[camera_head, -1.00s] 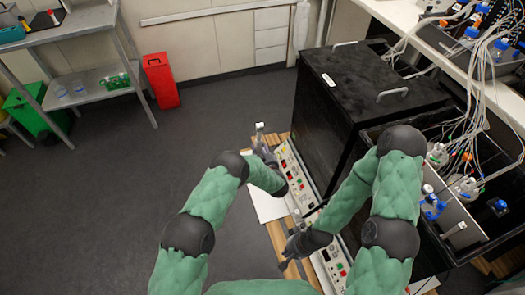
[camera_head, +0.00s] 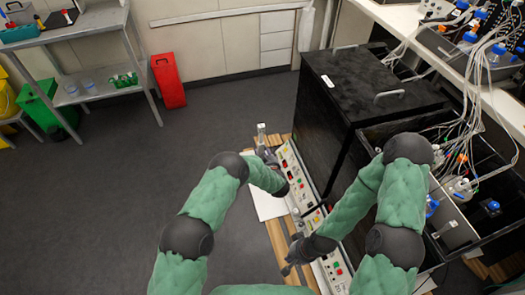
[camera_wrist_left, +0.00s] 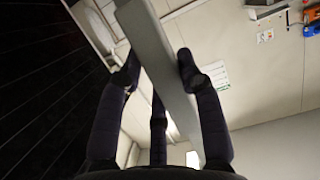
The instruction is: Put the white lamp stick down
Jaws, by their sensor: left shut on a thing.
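The white lamp stick (camera_wrist_left: 160,75) is a long pale grey-white bar in the left wrist view, running diagonally between the fingers of my left gripper (camera_wrist_left: 160,72). My left gripper is shut on it. In the head view, a small upright pale end of the stick (camera_head: 262,133) shows above my left gripper (camera_head: 268,157), beside the control panels. My right gripper (camera_head: 290,262) is lower in the head view, over the wooden bench strip; its fingers are small and dark and I see nothing clearly held in it.
A control panel strip (camera_head: 297,177) with coloured buttons runs along the black shaker box (camera_head: 365,85). White sheets (camera_head: 266,200) lie on the wooden bench. An open black bioreactor (camera_head: 470,235) with tubes and blue-capped bottles stands right. Open floor (camera_head: 120,210) lies left.

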